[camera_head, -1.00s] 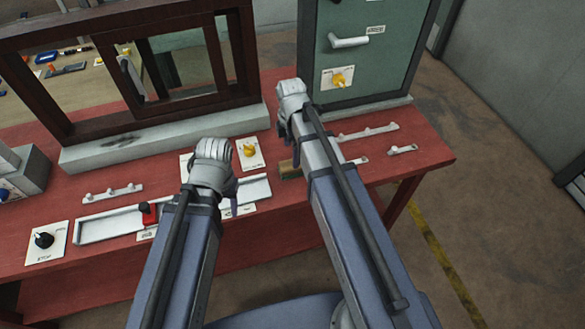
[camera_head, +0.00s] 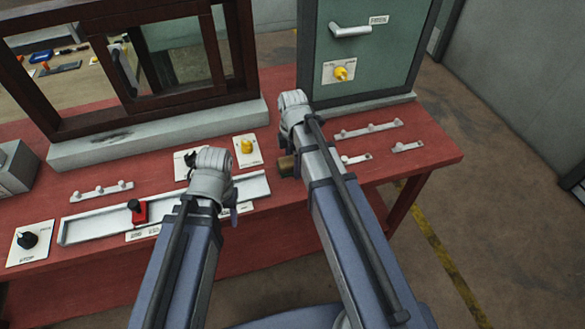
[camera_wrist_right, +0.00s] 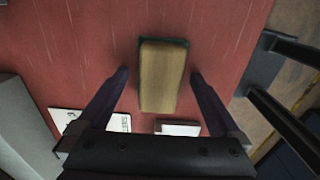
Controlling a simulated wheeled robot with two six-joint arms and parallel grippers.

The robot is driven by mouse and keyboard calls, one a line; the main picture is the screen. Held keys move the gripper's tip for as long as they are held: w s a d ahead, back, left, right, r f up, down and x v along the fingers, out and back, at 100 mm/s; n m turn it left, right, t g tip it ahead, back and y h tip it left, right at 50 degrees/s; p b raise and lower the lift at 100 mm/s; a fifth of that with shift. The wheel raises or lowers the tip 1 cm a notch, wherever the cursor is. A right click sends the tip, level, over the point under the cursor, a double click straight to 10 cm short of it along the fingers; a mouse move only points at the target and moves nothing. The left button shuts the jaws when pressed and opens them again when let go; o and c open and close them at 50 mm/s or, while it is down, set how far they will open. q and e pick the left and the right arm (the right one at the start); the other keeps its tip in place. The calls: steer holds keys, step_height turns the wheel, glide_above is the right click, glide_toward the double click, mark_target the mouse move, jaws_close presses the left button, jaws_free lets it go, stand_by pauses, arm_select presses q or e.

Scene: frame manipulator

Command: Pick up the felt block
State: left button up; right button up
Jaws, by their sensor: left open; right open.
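The felt block (camera_wrist_right: 163,76) shows in the right wrist view as a tan block with a dark green edge, lying on the red table. In the head view a small part of it (camera_head: 287,165) shows beside my right forearm. My right gripper (camera_wrist_right: 159,74) is open, with one finger on each side of the block in the picture and a visible gap on both sides. I cannot tell its height above the table. My left gripper (camera_head: 212,180) is over the long white tray, its fingers mostly hidden by the wrist.
The red table (camera_head: 440,156) carries a white tray (camera_head: 90,228) with a red slider (camera_head: 139,211), a black knob (camera_head: 28,240), a yellow knob (camera_head: 247,147) and white peg rails (camera_head: 368,131). A dark wooden frame (camera_head: 120,108) and a green cabinet (camera_head: 395,55) stand behind.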

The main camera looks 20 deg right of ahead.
mark_target(292, 160)
steer(key=shift+r, duration=0.1)
steer(key=c, duration=1.3)
steer(key=shift+r, duration=0.1)
steer(key=shift+c, duration=0.2)
step_height(292, 160, up, 10)
steer(key=p, duration=1)
steer(key=o, duration=0.8)
steer(key=c, duration=0.6)
